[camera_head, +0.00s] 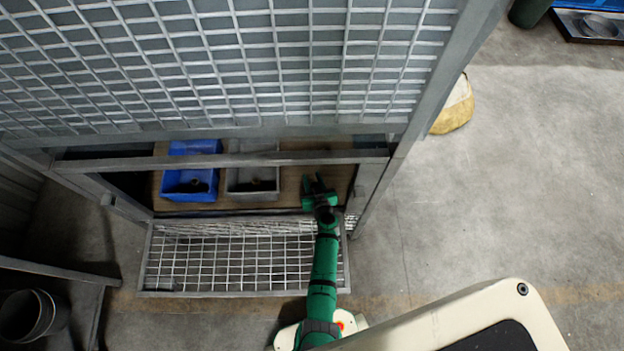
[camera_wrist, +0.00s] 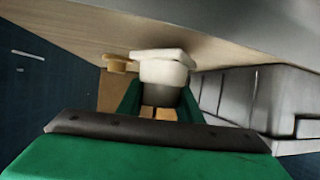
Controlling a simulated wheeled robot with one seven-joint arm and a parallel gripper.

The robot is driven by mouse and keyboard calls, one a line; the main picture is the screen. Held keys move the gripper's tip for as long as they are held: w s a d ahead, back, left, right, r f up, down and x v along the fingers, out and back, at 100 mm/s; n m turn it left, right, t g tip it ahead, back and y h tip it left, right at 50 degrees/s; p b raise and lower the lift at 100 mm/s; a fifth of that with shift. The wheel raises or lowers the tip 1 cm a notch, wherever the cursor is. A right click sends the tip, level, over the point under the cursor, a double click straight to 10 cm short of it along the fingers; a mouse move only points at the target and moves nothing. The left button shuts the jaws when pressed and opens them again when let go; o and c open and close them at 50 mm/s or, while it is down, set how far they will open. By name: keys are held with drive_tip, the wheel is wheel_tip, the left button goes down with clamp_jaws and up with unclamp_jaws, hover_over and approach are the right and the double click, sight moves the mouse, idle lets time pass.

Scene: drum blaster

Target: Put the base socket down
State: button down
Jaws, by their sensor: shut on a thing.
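My green gripper (camera_head: 319,190) reaches through the cage opening over the right part of a wooden shelf (camera_head: 290,185), to the right of a grey bin. In the wrist view, my gripper (camera_wrist: 160,100) is shut on the base socket (camera_wrist: 165,72), a pale block-like piece with a greyer lower part between the green fingers. Wooden boarding shows close behind the socket. I cannot tell whether the socket touches it. The socket cannot be made out in the head view.
A grey bin (camera_head: 252,180) and a blue bin (camera_head: 190,175) with dark contents stand left of my gripper. The grey bin's wall (camera_wrist: 235,95) is close in the wrist view. A frame bar (camera_head: 230,160) crosses above the shelf. A small tan piece (camera_wrist: 120,62) lies beyond the socket.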

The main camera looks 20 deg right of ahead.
drive_tip(key=shift+s+f, duration=0.15)
drive_tip(key=shift+f, duration=0.2)
drive_tip(key=c, duration=1.3)
unclamp_jaws()
drive_tip(key=shift+o, duration=0.2)
drive_tip(key=shift+r, duration=0.35)
drive_tip(key=d+v, duration=0.1)
drive_tip(key=v, duration=1)
drive_tip(key=shift+s+a+r, duration=0.3)
drive_tip(key=shift+s+a, duration=0.05)
drive_tip(key=shift+a, duration=0.15)
